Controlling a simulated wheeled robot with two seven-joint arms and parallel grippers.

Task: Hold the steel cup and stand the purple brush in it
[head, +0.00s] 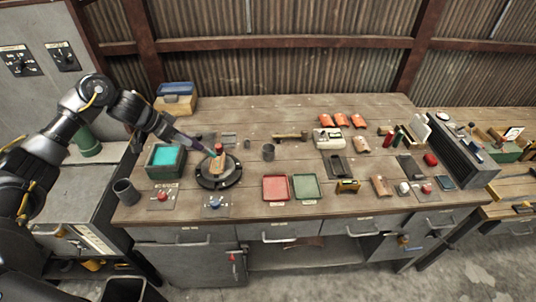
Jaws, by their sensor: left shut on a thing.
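The brush's far end is too small to make out clearly. A small grey cup (268,153), which looks like the steel cup, stands upright on the bench to the right of the stand, apart from the gripper. A darker grey cup (125,191) stands at the left front edge. My right gripper is not in view.
The round black stand (219,178) holds a wooden piece. A box with teal inside (165,160) is left of it. A red tray (276,189) and a green tray (307,187) lie at the front. The bench between the grey cup and the back wall is mostly clear.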

